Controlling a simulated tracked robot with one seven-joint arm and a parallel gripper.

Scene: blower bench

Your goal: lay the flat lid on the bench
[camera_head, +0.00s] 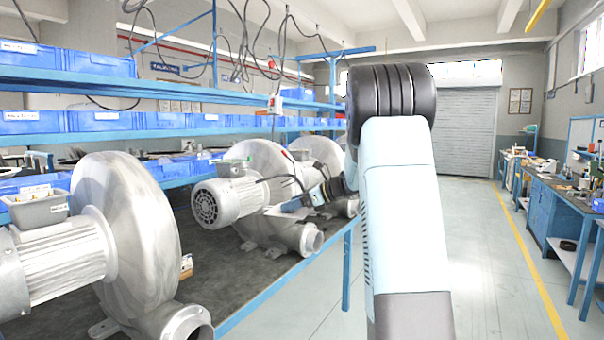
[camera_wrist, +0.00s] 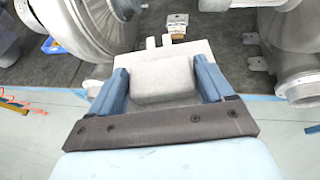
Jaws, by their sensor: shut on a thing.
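My gripper (camera_wrist: 163,80) is shut on the flat lid (camera_wrist: 165,78), a light grey plate with a raised rectangular middle and small tabs on its far edge. The two blue fingers grip it from its left and right sides. In the wrist view the lid is over the front edge of the dark bench top (camera_wrist: 65,72); its height above the bench is hard to judge. In the head view the bench (camera_head: 222,262) runs along the left, and my arm hides part of the gripper area near the middle blower.
Large grey blowers stand on the bench: one at the near left (camera_head: 125,215), one in the middle (camera_head: 262,165). The near one carries a box with an open top (camera_head: 38,210). Blue bins (camera_head: 100,121) fill the shelves above.

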